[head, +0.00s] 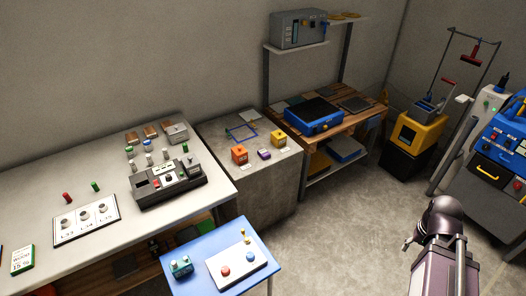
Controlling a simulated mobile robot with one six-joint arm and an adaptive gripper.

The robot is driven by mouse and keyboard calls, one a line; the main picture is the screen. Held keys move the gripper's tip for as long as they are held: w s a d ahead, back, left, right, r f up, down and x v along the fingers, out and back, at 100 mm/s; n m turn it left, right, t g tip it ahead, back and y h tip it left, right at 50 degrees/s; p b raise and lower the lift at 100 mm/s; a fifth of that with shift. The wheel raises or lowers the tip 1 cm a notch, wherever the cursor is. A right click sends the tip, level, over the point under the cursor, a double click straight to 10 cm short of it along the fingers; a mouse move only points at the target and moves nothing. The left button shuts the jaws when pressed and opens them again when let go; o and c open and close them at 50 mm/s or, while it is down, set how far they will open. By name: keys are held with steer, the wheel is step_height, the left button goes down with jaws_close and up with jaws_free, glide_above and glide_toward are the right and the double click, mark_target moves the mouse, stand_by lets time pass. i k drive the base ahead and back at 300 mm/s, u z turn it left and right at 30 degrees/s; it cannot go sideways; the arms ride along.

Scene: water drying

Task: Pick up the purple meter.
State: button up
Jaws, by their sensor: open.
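The purple meter (264,155) is a small purple block with a pale top. It lies on the grey concrete-like stand (225,165) in the middle of the head view, between an orange block and a yellow block. My arm rises at the lower right. My gripper (407,243) shows only as a small part at the left side of the arm, open, far to the right of the meter and apart from it. Its fingers are too small to make out clearly.
The orange block (239,154) and yellow block (278,139) stand close to the meter. A blue table (180,254) with a button panel (236,263) is in front. A wooden bench (369,106) holds a blue case (313,118). The floor (345,215) is clear.

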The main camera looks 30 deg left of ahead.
mark_target(264, 153)
steer(key=u, duration=0.35)
steer(key=i, duration=0.9)
steer(key=u, duration=0.55)
